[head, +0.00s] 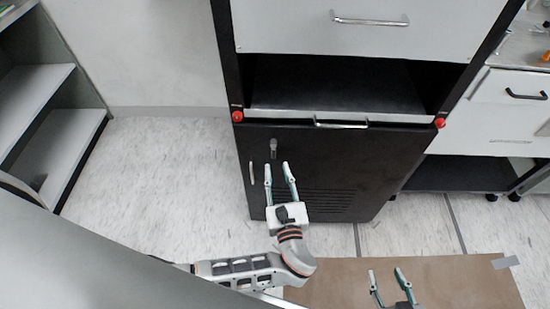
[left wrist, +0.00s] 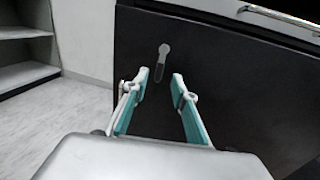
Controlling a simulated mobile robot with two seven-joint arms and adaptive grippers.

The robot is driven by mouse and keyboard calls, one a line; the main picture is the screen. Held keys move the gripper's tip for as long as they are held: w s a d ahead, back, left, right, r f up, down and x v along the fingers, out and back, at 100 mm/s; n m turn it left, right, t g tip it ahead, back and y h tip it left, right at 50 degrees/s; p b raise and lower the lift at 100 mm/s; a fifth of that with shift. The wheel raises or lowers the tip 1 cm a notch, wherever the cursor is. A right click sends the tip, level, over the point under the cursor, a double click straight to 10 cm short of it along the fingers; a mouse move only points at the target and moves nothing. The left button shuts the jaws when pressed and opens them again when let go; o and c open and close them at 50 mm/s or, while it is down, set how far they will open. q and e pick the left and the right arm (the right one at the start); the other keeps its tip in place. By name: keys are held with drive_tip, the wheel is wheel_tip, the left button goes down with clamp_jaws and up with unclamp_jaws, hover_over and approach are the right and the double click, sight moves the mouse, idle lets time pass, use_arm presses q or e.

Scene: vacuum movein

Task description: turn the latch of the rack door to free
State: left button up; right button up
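The rack door (head: 345,180) is a black panel low on the rack, and it is closed. The latch (head: 273,148) is a small grey keyhole-shaped piece at the door's upper left, its narrow part hanging down. In the left wrist view the latch (left wrist: 163,53) shows just beyond and between the fingertips. My left gripper (head: 277,168) is open and empty, in front of the door just below the latch, fingers pointing at it; it also shows in the left wrist view (left wrist: 160,80). My right gripper (head: 386,276) is open and empty above the brown mat.
A pale vertical handle (head: 252,173) sits on the door's left edge. Red knobs (head: 237,116) mark the rack's corners above the door. A brown mat (head: 460,280) lies on the floor at right. Open shelves (head: 50,130) stand at left, with clear floor between.

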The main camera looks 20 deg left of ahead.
sight(274, 154)
use_arm(q)
drive_tip(key=shift+x, duration=2.65)
clamp_jaws()
